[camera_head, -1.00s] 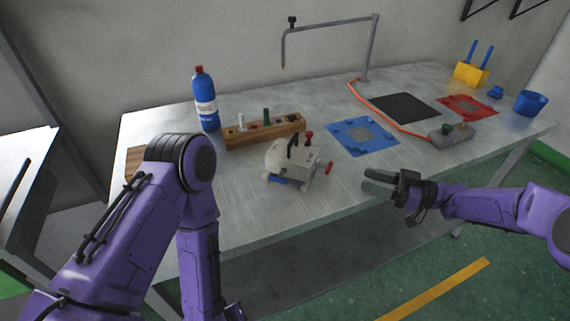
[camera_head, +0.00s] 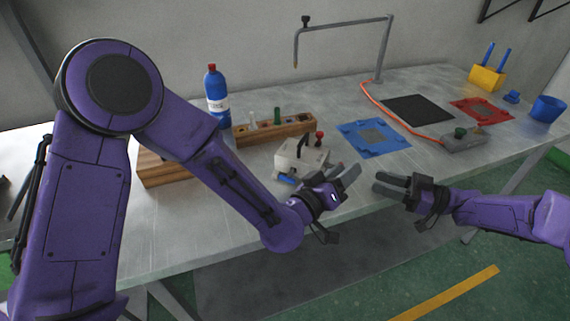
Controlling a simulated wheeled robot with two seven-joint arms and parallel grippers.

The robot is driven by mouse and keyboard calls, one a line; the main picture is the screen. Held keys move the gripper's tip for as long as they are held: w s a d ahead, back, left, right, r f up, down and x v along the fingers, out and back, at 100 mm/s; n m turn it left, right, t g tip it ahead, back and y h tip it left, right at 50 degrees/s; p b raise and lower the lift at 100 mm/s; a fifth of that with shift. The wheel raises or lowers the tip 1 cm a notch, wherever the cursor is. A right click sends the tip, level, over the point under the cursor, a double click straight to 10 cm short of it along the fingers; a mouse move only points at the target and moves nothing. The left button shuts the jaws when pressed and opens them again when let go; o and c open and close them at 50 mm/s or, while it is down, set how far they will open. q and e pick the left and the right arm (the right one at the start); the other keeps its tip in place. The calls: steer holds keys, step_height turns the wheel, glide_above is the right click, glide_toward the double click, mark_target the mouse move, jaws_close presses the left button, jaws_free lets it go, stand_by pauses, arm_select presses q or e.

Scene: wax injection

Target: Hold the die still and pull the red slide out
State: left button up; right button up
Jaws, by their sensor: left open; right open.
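The die (camera_head: 292,158) is a pale grey metal block with a black handle on top, near the front edge of the table. A red ball knob (camera_head: 319,134) stands up at its right end and a blue part (camera_head: 286,180) shows low at its front. My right gripper (camera_head: 377,182) is open and empty, right of the left one, by the table's front edge.
Behind the die are a wooden block with pegs (camera_head: 290,128) and a blue bottle (camera_head: 217,97). A blue mat (camera_head: 360,143), a black mat (camera_head: 418,108), a red mat (camera_head: 490,108) and a switch box (camera_head: 462,140) with an orange cable lie to the right.

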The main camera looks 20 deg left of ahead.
arm_select(q)
steer(key=a+r+m+t+y, duration=0.2)
steer(key=a+r+m+y, duration=0.2)
steer(key=a+m, duration=0.15)
steer(key=n+y, duration=0.2)
steer(key=y, duration=0.1)
glide_toward(304, 138)
steer(key=shift+g, duration=0.3)
steer(key=w, duration=1)
steer(key=shift+d+r, duration=0.15)
steer(key=shift+d, duration=0.05)
jaws_close()
